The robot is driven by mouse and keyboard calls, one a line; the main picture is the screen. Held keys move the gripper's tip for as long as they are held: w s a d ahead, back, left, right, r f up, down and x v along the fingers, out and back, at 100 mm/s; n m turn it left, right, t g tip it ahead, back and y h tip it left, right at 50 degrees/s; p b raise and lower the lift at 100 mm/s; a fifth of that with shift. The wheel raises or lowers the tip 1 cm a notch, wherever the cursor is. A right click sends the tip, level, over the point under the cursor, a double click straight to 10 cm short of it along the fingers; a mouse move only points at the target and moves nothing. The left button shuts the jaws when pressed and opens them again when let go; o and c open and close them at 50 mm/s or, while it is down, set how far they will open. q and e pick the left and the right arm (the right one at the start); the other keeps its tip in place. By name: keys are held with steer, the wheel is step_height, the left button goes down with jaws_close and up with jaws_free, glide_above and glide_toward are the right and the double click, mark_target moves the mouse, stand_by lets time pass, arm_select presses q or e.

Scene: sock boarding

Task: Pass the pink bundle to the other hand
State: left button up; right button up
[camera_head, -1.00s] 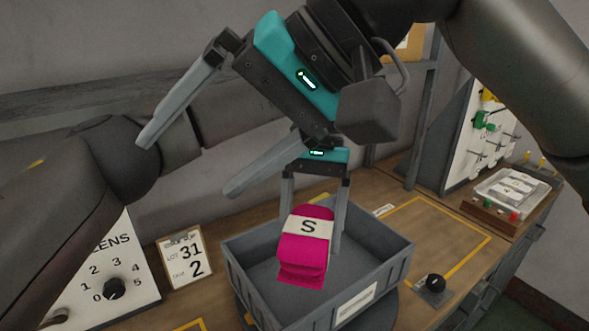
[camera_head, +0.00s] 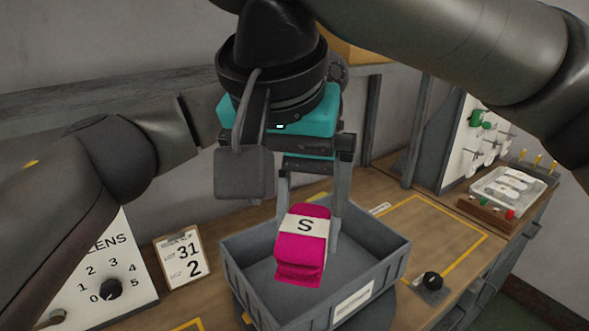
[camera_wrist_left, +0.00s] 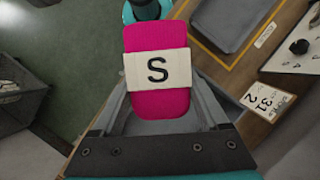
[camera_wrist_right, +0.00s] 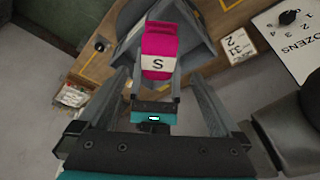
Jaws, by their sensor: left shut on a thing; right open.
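The pink bundle (camera_head: 302,245) has a white band marked S. In the head view it shows in front of the grey bin's opening. My left gripper (camera_wrist_left: 160,80) is shut on it, with a finger on each side; in the head view its body is mostly hidden behind my right gripper. My right gripper (camera_wrist_right: 160,74) is above, pointing down, open and empty. In the right wrist view the bundle (camera_wrist_right: 158,52) and the left gripper's teal body appear between the right fingers, with the bundle farther off. I cannot tell that the right fingers touch it.
A dial board (camera_head: 85,262) and a clipboard (camera_head: 182,257) are at left. A black knob (camera_head: 432,281), a clear-lidded tray (camera_head: 500,190) and a pegged panel (camera_head: 468,145) are at right. The yellow-outlined bench area (camera_head: 425,225) is clear.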

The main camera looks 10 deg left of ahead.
mark_target(300, 233)
steer(key=x, duration=0.8)
steer(key=shift+w+f, duration=0.1)
steer(key=shift+f, duration=0.3)
arm_select(q)
steer(key=shift+d, duration=0.1)
arm_select(e)
steer(key=shift+a, duration=0.1)
steer(key=c, duration=1.3)
arm_select(q)
steer(key=o, duration=1.3)
steer(key=shift+c, duration=0.2)
arm_select(e)
steer(key=shift+r, duration=0.1)
steer(key=shift+c, duration=0.2)
arm_select(q)
steer(key=shift+o, duration=0.4)
steer(key=shift+r, duration=0.1)
